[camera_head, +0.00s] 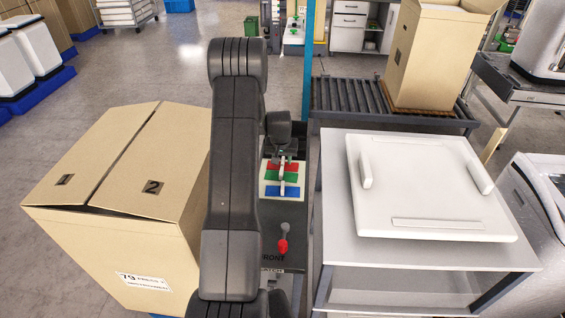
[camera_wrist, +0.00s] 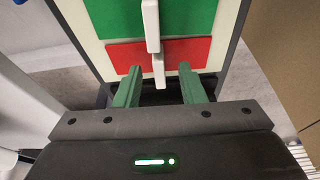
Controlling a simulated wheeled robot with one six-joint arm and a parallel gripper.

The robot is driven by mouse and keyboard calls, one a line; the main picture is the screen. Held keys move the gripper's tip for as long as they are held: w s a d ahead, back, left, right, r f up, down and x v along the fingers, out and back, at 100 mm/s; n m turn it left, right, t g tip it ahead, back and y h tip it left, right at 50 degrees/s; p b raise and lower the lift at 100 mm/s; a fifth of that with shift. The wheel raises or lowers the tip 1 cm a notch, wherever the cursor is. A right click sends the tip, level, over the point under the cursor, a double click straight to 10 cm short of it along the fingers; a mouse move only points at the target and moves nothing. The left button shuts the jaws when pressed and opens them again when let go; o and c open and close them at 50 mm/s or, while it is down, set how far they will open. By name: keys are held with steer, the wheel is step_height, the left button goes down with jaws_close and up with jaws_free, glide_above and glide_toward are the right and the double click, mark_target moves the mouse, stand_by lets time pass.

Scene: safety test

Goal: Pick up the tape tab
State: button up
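No part is clearly marked as the tape tab. A pale board (camera_head: 264,190) with red, green and blue patches carries narrow white upright tabs. In the wrist view, one white tab (camera_wrist: 151,22) stands over the green patch (camera_wrist: 105,18) and another white tab (camera_wrist: 158,72) over the red patch (camera_wrist: 190,52). My gripper (camera_wrist: 158,80) is open, with its two green fingers apart on either side of the lower tab in the picture. No contact shows. In the head view, my gripper is dark and over the board's far end, its fingertips hard to make out.
A large carton (camera_head: 110,240) with flaps numbered 1 and 2 stands left of my arm. A grey table (camera_head: 340,260) with a white lid (camera_head: 420,205) stands at right. Behind are a roller conveyor (camera_head: 350,98) and a tall carton (camera_head: 430,60). A red knob (camera_head: 283,246) is nearer me.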

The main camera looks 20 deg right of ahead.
steer(key=shift+x, duration=0.8)
jaws_close()
steer(key=shift+r, duration=0.15)
